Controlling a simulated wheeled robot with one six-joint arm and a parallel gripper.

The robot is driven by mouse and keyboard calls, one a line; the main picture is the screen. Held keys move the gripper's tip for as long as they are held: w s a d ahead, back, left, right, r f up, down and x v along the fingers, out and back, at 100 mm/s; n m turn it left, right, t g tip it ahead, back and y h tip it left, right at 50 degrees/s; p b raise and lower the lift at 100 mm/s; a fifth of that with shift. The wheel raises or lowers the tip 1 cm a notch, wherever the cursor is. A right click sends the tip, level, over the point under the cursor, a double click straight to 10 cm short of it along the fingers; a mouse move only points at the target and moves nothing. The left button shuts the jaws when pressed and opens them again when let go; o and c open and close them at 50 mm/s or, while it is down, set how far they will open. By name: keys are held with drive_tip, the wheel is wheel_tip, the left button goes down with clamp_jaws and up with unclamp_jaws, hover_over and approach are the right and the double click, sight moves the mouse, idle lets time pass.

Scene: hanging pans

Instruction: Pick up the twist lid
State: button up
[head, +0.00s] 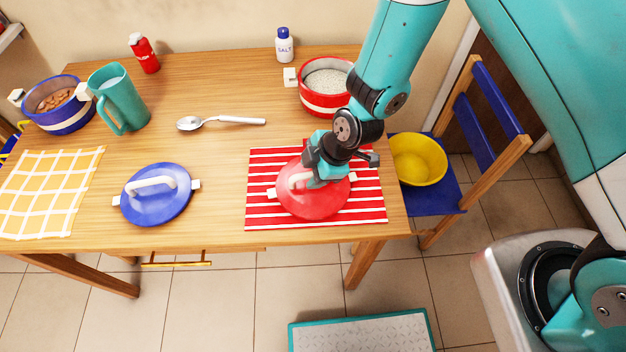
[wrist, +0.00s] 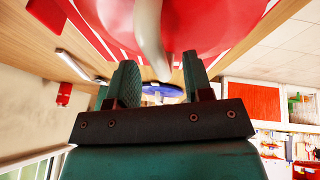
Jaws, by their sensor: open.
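A red lid (head: 318,201) with a cream arched handle and small side tabs lies on a red-and-white striped mat (head: 262,165). A blue lid (head: 155,205) with a similar cream handle lies on the bare table to the left. I cannot tell for sure which is called the twist lid. My gripper (head: 310,182) is open over the red lid, at its handle. In the wrist view the red lid (wrist: 215,22) fills the top, and its handle (wrist: 148,35) passes between the open fingers of my gripper (wrist: 160,82). Contact cannot be told.
A red pot (head: 311,100) of white grains stands behind my arm. A spoon (head: 222,121), teal pitcher (head: 123,112), blue pot (head: 60,118), red bottle (head: 144,54) and salt bottle (head: 284,46) are on the table (head: 215,160). A yellow bowl (head: 418,160) is on the chair at right.

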sight(310, 173)
drive_tip(key=shift+x, duration=1.05)
clamp_jaws()
drive_tip(key=shift+r, duration=0.1)
wheel_tip(310, 173, up, 20)
drive_tip(key=b, duration=0.2)
